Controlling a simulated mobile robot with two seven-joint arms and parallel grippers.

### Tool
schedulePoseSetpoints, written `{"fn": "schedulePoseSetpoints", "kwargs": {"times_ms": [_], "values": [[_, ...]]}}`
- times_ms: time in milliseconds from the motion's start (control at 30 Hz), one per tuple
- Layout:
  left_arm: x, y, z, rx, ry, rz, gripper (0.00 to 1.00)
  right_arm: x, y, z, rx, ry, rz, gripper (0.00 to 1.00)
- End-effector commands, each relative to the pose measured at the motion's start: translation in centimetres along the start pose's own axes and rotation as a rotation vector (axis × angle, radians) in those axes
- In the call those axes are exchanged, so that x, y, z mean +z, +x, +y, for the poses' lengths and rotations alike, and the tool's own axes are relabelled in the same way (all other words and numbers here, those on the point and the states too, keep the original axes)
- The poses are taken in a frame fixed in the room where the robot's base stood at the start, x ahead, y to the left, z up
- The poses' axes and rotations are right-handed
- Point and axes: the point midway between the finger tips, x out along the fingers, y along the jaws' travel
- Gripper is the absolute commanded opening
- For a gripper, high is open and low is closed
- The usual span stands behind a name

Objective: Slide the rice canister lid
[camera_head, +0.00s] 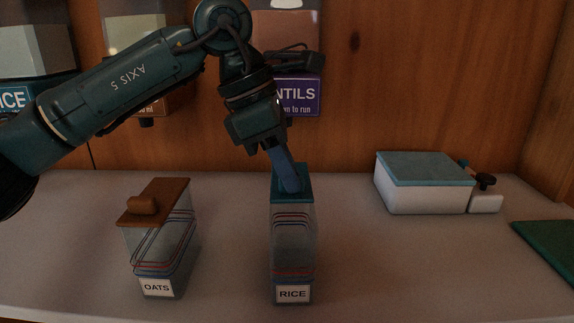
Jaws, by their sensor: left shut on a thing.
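The rice canister (292,245) stands upright in the middle of the counter. It is clear, with coloured bands and a RICE label at its base. Its teal lid (291,194) lies on top and looks to cover the opening. My left gripper (291,184) comes down from above and is shut on the lid, seemingly at its handle, which the fingers hide. My right gripper does not show.
The oats canister (160,248) with a brown lid (154,201) stands to the left. A white box with a teal top (425,170) is at the back right, and a green mat (555,247) lies at the right edge. Dispensers hang on the timber wall behind.

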Motion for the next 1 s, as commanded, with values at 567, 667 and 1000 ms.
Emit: {"fn": "schedulePoseSetpoints", "kwargs": {"times_ms": [567, 667, 1000], "values": [[0.0, 0.0, 0.5, -0.001, 0.0, -0.001, 0.35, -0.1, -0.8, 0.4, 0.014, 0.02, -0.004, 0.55], [0.0, 0.0, 0.5, -0.001, 0.0, -0.001, 0.36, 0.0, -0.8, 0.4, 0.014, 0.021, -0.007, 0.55], [0.1, -1.9, 0.6, 0.002, -0.001, -0.002, 0.36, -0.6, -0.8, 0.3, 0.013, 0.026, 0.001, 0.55]]}}
